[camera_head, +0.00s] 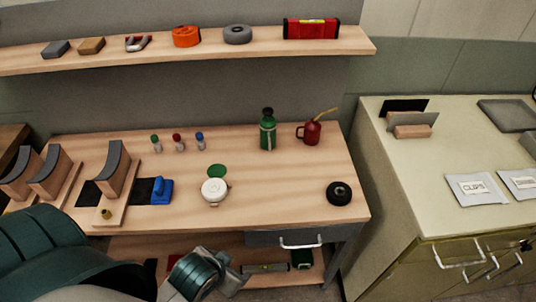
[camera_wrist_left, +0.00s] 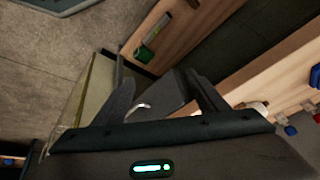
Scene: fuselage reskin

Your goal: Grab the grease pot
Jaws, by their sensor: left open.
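A round white pot (camera_head: 214,190), which looks like the grease pot, stands on the wooden workbench, with a green disc (camera_head: 217,171) like a lid just behind it. My left gripper (camera_wrist_left: 165,92) is open in the left wrist view, with nothing seen between its fingers. In the head view, my left arm comes in from the lower left and its wrist end is at the bottom, in front of the bench and apart from the pot. My right gripper is not in view.
On the workbench (camera_head: 270,208) stand a green bottle (camera_head: 267,130), a red oil can (camera_head: 311,132), a black round item (camera_head: 339,193), a blue tool (camera_head: 161,190) and curved blocks (camera_head: 115,170). A drawer (camera_head: 290,238) is below. A cabinet (camera_head: 400,190) stands right. The bench's middle is fairly clear.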

